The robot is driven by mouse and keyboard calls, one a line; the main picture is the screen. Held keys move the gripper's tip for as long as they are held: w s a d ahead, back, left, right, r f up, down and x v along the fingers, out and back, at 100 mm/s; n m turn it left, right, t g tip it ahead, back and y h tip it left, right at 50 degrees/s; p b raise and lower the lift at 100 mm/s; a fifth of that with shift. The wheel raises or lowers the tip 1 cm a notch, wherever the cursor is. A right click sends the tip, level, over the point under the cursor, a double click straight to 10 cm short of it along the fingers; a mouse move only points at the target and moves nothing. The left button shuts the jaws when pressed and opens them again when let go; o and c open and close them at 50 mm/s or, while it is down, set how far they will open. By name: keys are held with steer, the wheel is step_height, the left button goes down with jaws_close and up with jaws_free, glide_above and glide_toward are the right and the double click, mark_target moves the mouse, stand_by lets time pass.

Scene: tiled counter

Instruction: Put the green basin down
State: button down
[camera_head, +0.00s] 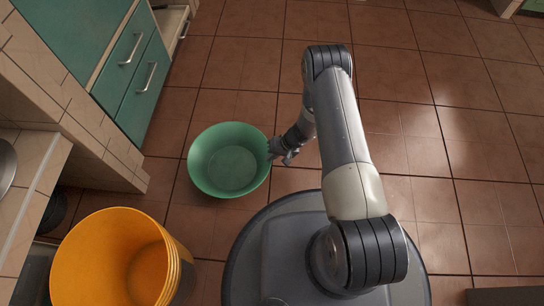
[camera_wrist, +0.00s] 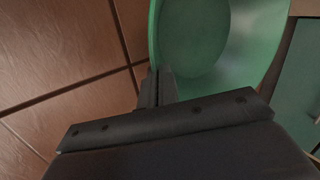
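The green basin (camera_head: 230,160) is a round, empty bowl left of my arm in the head view. It also fills the upper right of the wrist view (camera_wrist: 240,50). My gripper (camera_head: 279,152) is at the basin's right rim. In the wrist view its fingers (camera_wrist: 158,86) are close together with the rim running between them, shut on it. The basin's underside is hidden, so I cannot tell whether it touches the floor.
An orange bucket (camera_head: 115,262) stands at the lower left, near the basin. Green drawers (camera_head: 135,75) and a tiled counter (camera_head: 65,105) line the left side. The brown tiled floor (camera_head: 430,110) is open to the right and beyond the basin.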

steer(key=shift+f, duration=0.2)
steer(key=c, duration=1.7)
jaws_free()
steer(key=shift+r, duration=0.2)
steer(key=p+v, duration=0.4)
steer(key=v, duration=0.8)
steer(key=shift+p, duration=0.4)
